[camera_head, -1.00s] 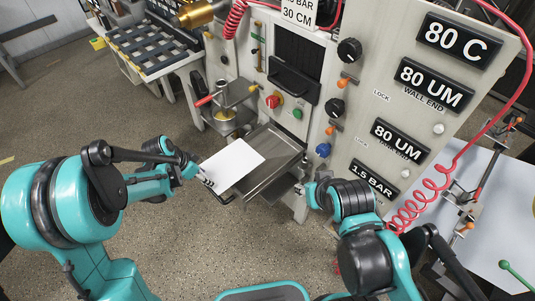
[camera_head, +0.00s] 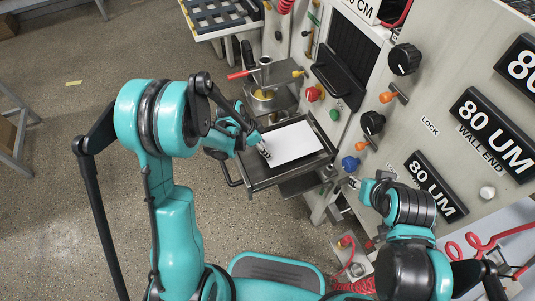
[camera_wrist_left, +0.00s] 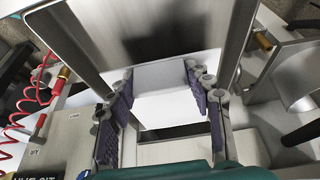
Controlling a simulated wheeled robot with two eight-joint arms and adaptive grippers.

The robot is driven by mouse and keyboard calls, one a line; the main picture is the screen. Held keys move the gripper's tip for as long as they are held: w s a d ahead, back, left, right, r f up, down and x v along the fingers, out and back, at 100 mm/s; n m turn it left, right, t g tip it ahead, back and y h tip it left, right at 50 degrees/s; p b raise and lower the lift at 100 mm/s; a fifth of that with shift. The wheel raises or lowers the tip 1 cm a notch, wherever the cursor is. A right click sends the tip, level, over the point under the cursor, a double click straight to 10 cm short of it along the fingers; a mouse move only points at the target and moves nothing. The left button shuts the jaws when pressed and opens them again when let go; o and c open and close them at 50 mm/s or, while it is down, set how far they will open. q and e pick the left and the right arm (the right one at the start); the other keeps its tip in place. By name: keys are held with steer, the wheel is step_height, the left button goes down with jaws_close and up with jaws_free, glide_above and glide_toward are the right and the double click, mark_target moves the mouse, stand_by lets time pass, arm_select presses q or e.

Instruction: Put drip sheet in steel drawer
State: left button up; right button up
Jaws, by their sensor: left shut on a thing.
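The white drip sheet (camera_head: 292,142) lies flat within the outline of the steel drawer (camera_head: 262,184), which is pulled out from the machine. I cannot tell whether the sheet touches the drawer floor. My left gripper (camera_head: 264,150) is at the sheet's left edge, shut on it, over the drawer. In the left wrist view the sheet (camera_wrist_left: 172,110) shows between my two ribbed fingers (camera_wrist_left: 160,78), with steel walls (camera_wrist_left: 75,40) around it. My right gripper (camera_head: 352,183) is near the machine front, right of the drawer; its fingers are too small to read.
The machine panel (camera_head: 440,110) with knobs and black signs stands at the right. A slatted table (camera_head: 222,14) is at the back. Open floor (camera_head: 60,130) lies at the left.

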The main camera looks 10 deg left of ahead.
arm_select(q)
steer(key=shift+f+b, duration=0.8)
steer(key=shift+f, duration=1.2)
steer(key=shift+f, duration=0.15)
steer(key=o, duration=1.2)
steer(key=shift+c, duration=0.2)
